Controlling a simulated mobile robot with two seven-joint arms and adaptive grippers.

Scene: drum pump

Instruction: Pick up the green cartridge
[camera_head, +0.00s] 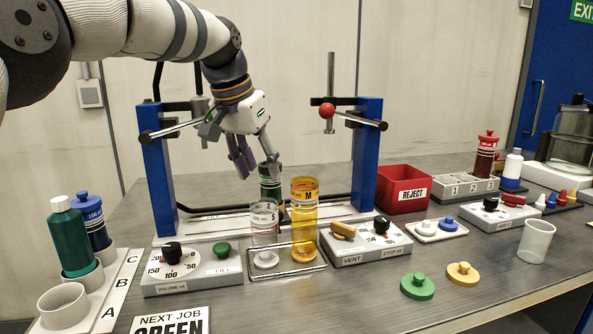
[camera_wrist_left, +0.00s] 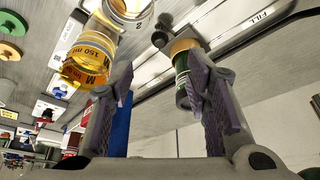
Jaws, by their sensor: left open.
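My left gripper (camera_head: 256,160) is open and empty, just above and slightly left of the cartridge's top in the head view. Its fingers (camera_wrist_left: 160,80) stand wide apart in the wrist view. I cannot tell whether a finger touches the cartridge. My right gripper is not in view.
An amber cartridge marked M (camera_head: 304,205) and a clear one marked S (camera_head: 264,222) stand in a wire rack just in front. Blue posts (camera_head: 160,170) (camera_head: 367,155) flank the space. A green bottle (camera_head: 68,235) stands at left, a red reject bin (camera_head: 403,195) at right.

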